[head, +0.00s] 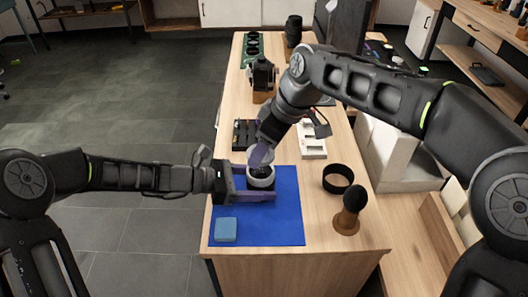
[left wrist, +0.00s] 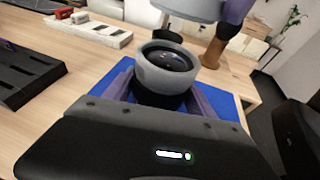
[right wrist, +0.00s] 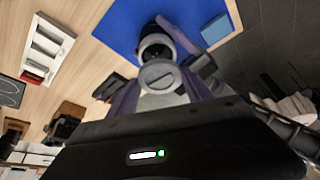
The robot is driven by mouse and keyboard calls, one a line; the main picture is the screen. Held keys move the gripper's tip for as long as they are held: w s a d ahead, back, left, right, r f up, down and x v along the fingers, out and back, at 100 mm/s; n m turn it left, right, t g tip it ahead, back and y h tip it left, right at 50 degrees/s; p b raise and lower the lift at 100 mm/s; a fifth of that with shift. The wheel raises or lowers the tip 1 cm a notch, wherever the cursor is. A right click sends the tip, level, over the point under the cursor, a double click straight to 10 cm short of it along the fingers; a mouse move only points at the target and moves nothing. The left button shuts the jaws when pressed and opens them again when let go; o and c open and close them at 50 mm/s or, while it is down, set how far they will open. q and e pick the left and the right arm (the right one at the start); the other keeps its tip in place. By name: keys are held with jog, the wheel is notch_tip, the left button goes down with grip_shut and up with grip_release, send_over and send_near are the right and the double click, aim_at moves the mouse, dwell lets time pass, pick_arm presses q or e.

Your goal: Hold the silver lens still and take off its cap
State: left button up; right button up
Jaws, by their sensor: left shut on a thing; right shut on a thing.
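The silver lens (head: 261,182) stands upright over the blue mat (head: 285,215). My left gripper (head: 256,195) is shut around its dark lower body. In the left wrist view the lens (left wrist: 166,72) shows its silver rim and bare dark glass. My right gripper (head: 261,156) comes from above and is shut on the round grey cap (right wrist: 160,76). The cap is apart from the lens, just above it; its underside edge (left wrist: 190,9) shows at the top of the left wrist view. In the head view the right fingers partly hide the cap.
A blue cloth block (head: 226,229) lies on the mat's near left corner. Right of the mat are a black ring (head: 338,178) and a dark brush-like blower on a wooden base (head: 350,210). Behind are a white tray (head: 312,139), a dark case (head: 243,134) and a camera (head: 263,74).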

jog(key=shift+r, duration=0.9)
pick_arm(q)
jog(key=o, duration=1.8)
jog(key=shift+a, duration=0.1)
jog(key=v, duration=1.2)
jog(key=shift+r, duration=0.1)
